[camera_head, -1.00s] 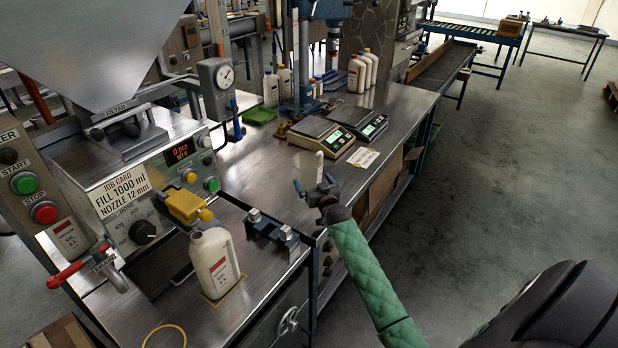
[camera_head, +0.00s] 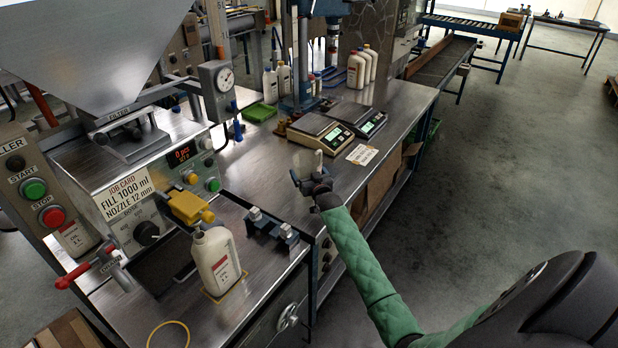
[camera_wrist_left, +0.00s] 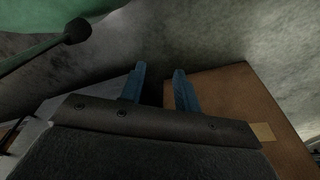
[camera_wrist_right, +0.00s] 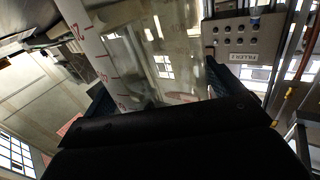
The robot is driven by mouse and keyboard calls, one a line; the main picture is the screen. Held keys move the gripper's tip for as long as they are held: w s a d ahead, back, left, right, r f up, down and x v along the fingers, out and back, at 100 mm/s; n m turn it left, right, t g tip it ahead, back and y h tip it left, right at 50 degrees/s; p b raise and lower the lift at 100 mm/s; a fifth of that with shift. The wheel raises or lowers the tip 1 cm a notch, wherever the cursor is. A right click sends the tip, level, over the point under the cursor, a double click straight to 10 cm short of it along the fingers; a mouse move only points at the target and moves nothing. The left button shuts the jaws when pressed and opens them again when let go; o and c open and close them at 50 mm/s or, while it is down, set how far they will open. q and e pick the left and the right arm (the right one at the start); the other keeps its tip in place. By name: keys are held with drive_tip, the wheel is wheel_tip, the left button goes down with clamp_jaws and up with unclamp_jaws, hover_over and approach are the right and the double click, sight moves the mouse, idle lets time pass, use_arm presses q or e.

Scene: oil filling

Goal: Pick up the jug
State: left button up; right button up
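The jug (camera_head: 306,164) is clear, with a pale strip, and shows at my right gripper (camera_head: 312,184) above the metal bench. In the right wrist view the jug's see-through wall (camera_wrist_right: 150,60), with red scale marks, fills the gap between the two dark blue fingers, so the gripper appears shut on it. I cannot tell whether its base touches the bench. My left gripper (camera_wrist_left: 160,88) is out of the head view. In the left wrist view its blue fingers are apart and empty, with floor and a brown box behind.
The filling machine (camera_head: 125,195) stands left with a yellow nozzle (camera_head: 190,207). A white bottle (camera_head: 217,262) stands below it, beside a blue clamp fixture (camera_head: 271,230). Scales (camera_head: 322,130) stand beyond the jug. Bare bench (camera_head: 255,170) lies left of the jug.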

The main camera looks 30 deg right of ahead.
sight(305, 154)
drive_tip(key=shift+c, duration=0.3)
drive_tip(key=shift+r, duration=0.2)
drive_tip(key=r+b, duration=0.1)
drive_tip(key=r, duration=0.1)
drive_tip(key=r+b, duration=0.1)
drive_tip(key=shift+s+d+r+b, duration=0.2)
drive_tip(key=shift+d+r+b, duration=0.2)
use_arm(q)
drive_tip(key=w+d+r+b, duration=0.2)
drive_tip(key=r, duration=0.6)
drive_tip(key=w+d+r+b, duration=0.2)
drive_tip(key=w+r, duration=0.1)
drive_tip(key=r, duration=0.5)
drive_tip(key=shift+d+r+g, duration=0.25)
drive_tip(key=shift+d+g, duration=0.1)
drive_tip(key=shift+g, duration=0.05)
use_arm(e)
drive_tip(key=s+d+r, duration=0.4)
drive_tip(key=d+r, duration=0.3)
drive_tip(key=d, duration=0.3)
drive_tip(key=shift+s, duration=0.15)
use_arm(q)
drive_tip(key=shift+w, duration=0.1)
use_arm(e)
drive_tip(key=shift+f, duration=0.15)
